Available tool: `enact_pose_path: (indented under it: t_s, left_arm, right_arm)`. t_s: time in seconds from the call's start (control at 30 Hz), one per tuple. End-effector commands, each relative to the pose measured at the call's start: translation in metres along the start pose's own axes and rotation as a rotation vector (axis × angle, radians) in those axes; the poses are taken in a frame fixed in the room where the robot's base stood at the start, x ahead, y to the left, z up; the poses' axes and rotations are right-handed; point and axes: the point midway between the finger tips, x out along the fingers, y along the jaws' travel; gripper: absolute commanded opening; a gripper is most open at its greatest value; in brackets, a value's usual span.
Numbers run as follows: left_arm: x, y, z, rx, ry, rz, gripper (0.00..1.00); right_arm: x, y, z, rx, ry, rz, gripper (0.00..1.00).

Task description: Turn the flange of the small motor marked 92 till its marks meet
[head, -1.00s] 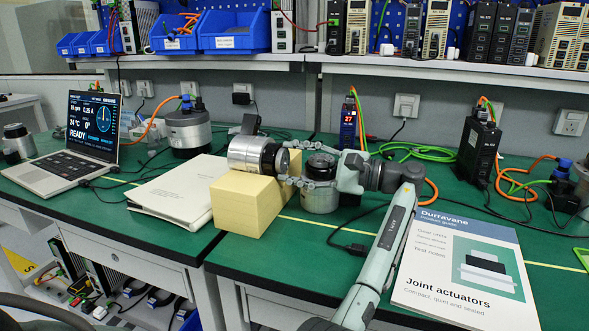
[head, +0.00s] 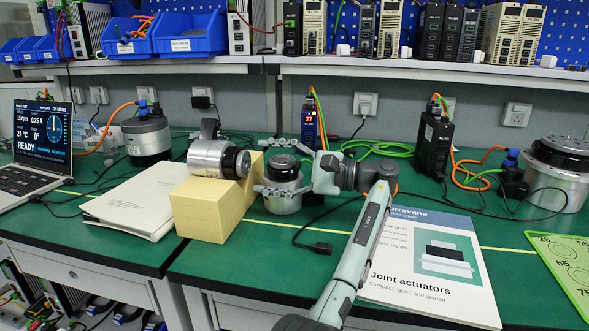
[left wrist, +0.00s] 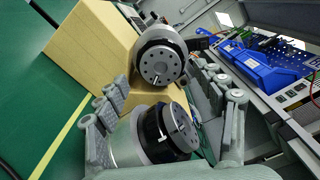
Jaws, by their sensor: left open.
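A small silver motor (head: 284,201) with a black top stands upright on the green bench. My left gripper (head: 268,177) is open, with its fingers on either side of this motor; I cannot tell whether they touch it. In the left wrist view the same motor (left wrist: 130,146) shows its dark flange between the spread fingers. A second small silver motor (head: 208,162) lies on its side on a yellow block (head: 205,212), its flange face (left wrist: 160,65) showing in the left wrist view. I cannot read the number 92 on either motor. My right gripper is not in view.
A large motor (head: 557,187) stands at the right and another (head: 147,139) at the back left. A booklet (head: 440,270) lies under my left arm. A folder (head: 140,205), laptop (head: 42,140), black drive box (head: 433,143) and cables crowd the bench.

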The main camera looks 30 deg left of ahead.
Motion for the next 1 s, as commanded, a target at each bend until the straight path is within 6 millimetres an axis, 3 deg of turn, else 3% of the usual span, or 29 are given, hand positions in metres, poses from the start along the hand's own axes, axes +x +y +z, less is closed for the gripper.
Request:
enact_pose_path:
  t_s: [0.2,0.4,0.6,1.0]
  left_arm:
    - [-0.050,-0.001,-0.001,0.002,0.004,-0.001,0.70]
    - [-0.081,-0.001,0.000,0.001,0.002,0.000,0.70]
    - [-0.091,-0.001,0.000,-0.001,0.000,0.000,0.70]
    - [-0.092,0.000,0.000,-0.001,0.000,0.001,0.70]
  right_arm:
    - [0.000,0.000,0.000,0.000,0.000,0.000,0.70]
    - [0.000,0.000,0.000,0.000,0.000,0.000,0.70]
    - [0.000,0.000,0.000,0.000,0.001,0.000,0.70]
    - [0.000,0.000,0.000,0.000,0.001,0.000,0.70]
